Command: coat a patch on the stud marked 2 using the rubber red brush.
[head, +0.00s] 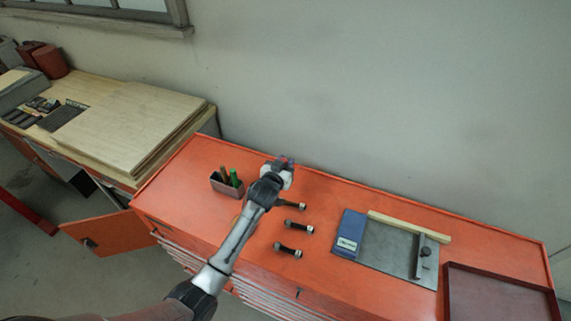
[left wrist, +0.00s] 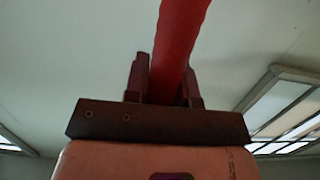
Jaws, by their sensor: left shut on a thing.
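My left gripper (head: 287,166) is above the back edge of the orange cabinet top, behind the studs. In the left wrist view its fingers (left wrist: 165,82) are shut on a red rod-like handle (left wrist: 182,30), which I take to be the red brush. Its bristle end is out of that view and cannot be made out in the head view. Several dark studs with pale ends lie on the cabinet: one (head: 292,205) near my forearm, one (head: 299,226) in the middle, one (head: 288,250) at the front. Their number marks are too small to read. My right gripper is not in view.
A grey holder (head: 227,188) with green-handled tools stands left of my arm on the orange cabinet top (head: 190,165). To the right are a blue box (head: 349,232), a grey plate (head: 385,262) with a wooden strip (head: 408,226), and a dark red tray (head: 490,295).

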